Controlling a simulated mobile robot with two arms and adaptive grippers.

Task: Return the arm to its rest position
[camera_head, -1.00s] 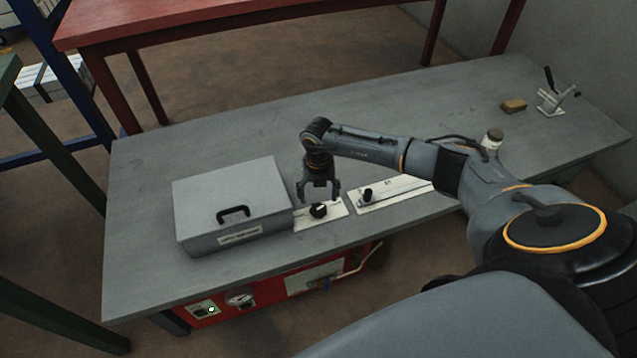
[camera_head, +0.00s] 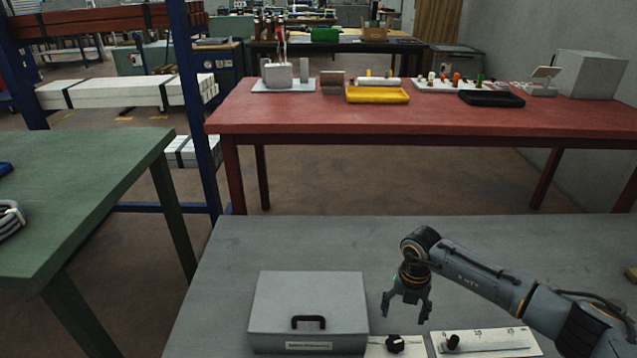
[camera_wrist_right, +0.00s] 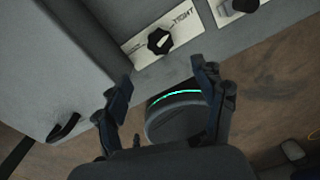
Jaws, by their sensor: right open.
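My right gripper (camera_head: 406,305) is open and empty, with its fingers pointing down above the grey table (camera_head: 222,285). It hangs over the white plate with a black knob (camera_head: 395,344), apart from it. In the right wrist view the two fingers of the gripper (camera_wrist_right: 165,95) stand wide apart. The knob plate, lettered in part "TIGHT" (camera_wrist_right: 182,20), lies beyond the fingertips. My right arm reaches in from the lower right in the head view. My left gripper is not in view.
A grey case with a black handle (camera_head: 309,300) stands left of the gripper. A second white plate with a black knob (camera_head: 490,342) lies to the right. Behind are a red table (camera_head: 290,118) with several items and, left, a green table (camera_head: 75,185). Grey tabletop beyond the case is clear.

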